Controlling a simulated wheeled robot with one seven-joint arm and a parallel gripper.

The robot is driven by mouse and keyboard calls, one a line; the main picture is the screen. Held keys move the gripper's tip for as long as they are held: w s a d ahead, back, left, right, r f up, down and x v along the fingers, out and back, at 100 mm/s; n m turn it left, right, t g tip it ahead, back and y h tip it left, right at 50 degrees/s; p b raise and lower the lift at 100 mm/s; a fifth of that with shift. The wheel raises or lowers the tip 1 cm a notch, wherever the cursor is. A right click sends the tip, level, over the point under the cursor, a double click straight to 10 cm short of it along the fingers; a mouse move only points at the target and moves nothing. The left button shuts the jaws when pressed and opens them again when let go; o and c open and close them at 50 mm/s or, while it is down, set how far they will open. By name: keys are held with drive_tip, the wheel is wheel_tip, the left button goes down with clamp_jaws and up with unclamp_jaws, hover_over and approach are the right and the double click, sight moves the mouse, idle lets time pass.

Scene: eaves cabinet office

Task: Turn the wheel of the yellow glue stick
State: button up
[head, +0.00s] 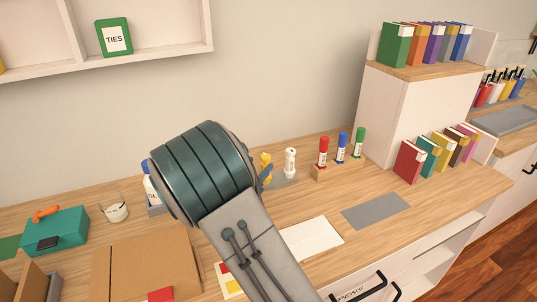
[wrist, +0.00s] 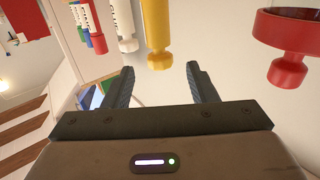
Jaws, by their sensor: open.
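The yellow glue stick (wrist: 157,28) shows in the wrist view just beyond my gripper (wrist: 160,72). Its yellow end knob (wrist: 158,60) lies between the lines of my two fingers, slightly past the tips. I see no contact. My gripper is open and empty. In the head view only a small part of the yellow glue stick (head: 266,160) shows behind my arm, with a dark blue fingertip beside it. A white glue stick (head: 290,162) stands to its right; it also shows in the wrist view (wrist: 124,22).
Red (head: 323,152), blue (head: 342,147) and green (head: 358,143) sticks stand in a wooden holder to the right. A red round object with a knob (wrist: 287,70) is at the right of the wrist view. A grey mat (head: 376,211) lies on clear desk.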

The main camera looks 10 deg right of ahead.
sight(269, 155)
drive_tip(key=x, duration=0.7)
drive_tip(key=shift+w+d, duration=0.1)
drive_tip(key=c, duration=1)
